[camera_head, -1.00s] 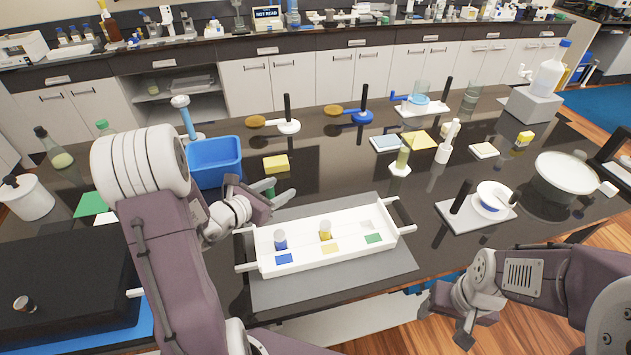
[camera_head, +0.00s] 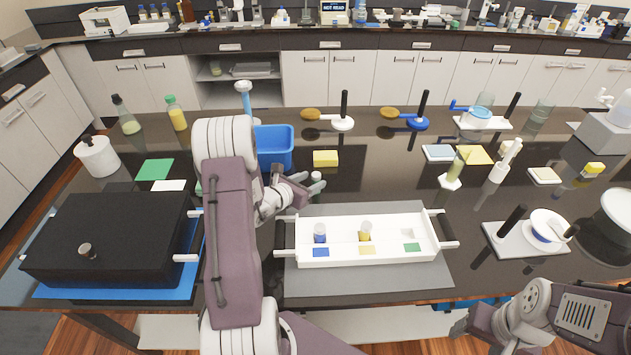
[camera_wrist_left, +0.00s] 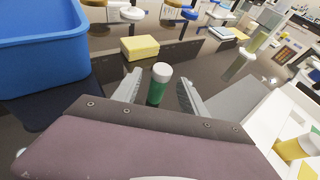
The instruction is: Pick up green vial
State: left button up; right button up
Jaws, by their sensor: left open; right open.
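The green vial (camera_wrist_left: 157,90) has a white cap and stands upright on the dark bench in the left wrist view. It stands between the two fingers of my left gripper (camera_wrist_left: 158,80), with a gap on each side. In the head view my left gripper (camera_head: 312,182) is behind the white tray's left end, and only the vial's pale cap (camera_head: 316,176) shows clearly beside the fingers. My left gripper is open and empty. My right gripper (camera_head: 462,330) is open, low at the bench's front edge, away from the vial.
The white tray (camera_head: 330,254) on a grey mat holds a blue vial (camera_head: 320,233) and a yellow vial (camera_head: 365,231). A blue bin (camera_head: 273,148) and a yellow sponge (camera_head: 325,158) stand behind my left gripper. A black case (camera_head: 110,235) lies at left.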

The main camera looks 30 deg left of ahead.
pick_arm(q)
jog(key=shift+x, duration=1)
jog(key=shift+s, duration=0.1)
jog(key=shift+c, duration=0.3)
jog(key=shift+s, duration=0.1)
jog(key=c, duration=0.5)
jog(key=shift+r, duration=0.1)
grip_shut()
